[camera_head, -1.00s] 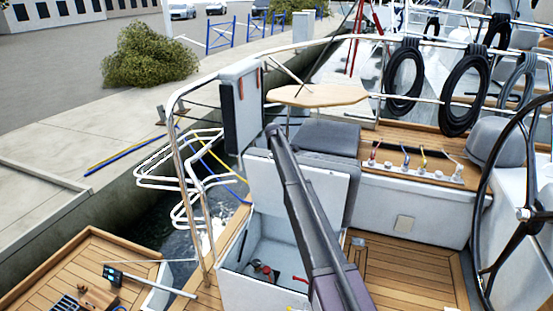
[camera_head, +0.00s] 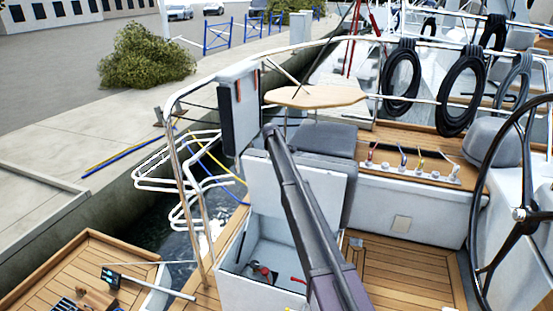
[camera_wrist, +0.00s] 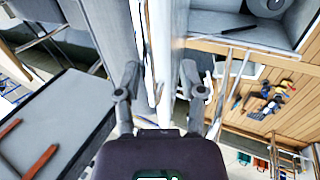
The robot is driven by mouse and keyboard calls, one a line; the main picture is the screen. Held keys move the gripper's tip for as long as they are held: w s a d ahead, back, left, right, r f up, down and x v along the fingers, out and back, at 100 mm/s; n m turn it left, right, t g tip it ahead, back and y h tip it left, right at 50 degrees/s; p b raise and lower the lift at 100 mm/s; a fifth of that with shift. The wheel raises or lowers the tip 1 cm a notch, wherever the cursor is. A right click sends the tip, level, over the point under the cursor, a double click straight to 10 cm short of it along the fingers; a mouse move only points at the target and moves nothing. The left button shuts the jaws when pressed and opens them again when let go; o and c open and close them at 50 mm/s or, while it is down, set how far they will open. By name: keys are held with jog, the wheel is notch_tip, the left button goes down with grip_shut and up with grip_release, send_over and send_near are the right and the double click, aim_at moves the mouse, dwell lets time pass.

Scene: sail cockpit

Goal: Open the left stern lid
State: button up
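The left stern lid (camera_head: 262,184) is a white panel standing raised at the back of an open white locker (camera_head: 240,288) in the head view. My dark arm crosses in front of it, and its end is near the lid's top edge by a grey cushion. The gripper's fingertips cannot be made out there. In the wrist view my gripper (camera_wrist: 160,78) has its two dark fingers spread apart. A pale upright edge, probably the lid's (camera_wrist: 160,45), lies between them; I cannot tell whether either finger touches it.
A red-handled tool (camera_head: 262,270) lies inside the locker. A small wooden table (camera_head: 315,96) stands behind, and a steering wheel (camera_head: 518,214) is at the right. A bent metal rail (camera_head: 186,180) stands left of the locker, with water beyond. Wooden deck is clear at lower right.

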notch_tip(320, 180, up, 15)
jog(key=p, duration=1.4)
jog(key=shift+p, duration=0.3)
dwell(0.8)
jog(key=shift+f, duration=0.1)
dwell(0.4)
jog(key=s+d+f+m+g+b, duration=0.1)
jog(key=s+d+f+m+b, duration=0.3)
jog(key=s, duration=1.6)
jog(key=s+d+f+m+g+y+b, duration=0.1)
jog(key=s+d+f+m+b, duration=0.4)
jog(key=s, duration=1.5)
jog(key=s+d+f+m+g+b, duration=0.2)
jog(key=s+d+f+m+b, duration=0.3)
jog(key=s, duration=1.6)
jog(key=d+f+b, duration=0.5)
jog(key=f+b, duration=0.3)
jog(key=f, duration=0.1)
jog(key=shift+f+g+y, duration=0.3)
jog(key=shift+g, duration=0.1)
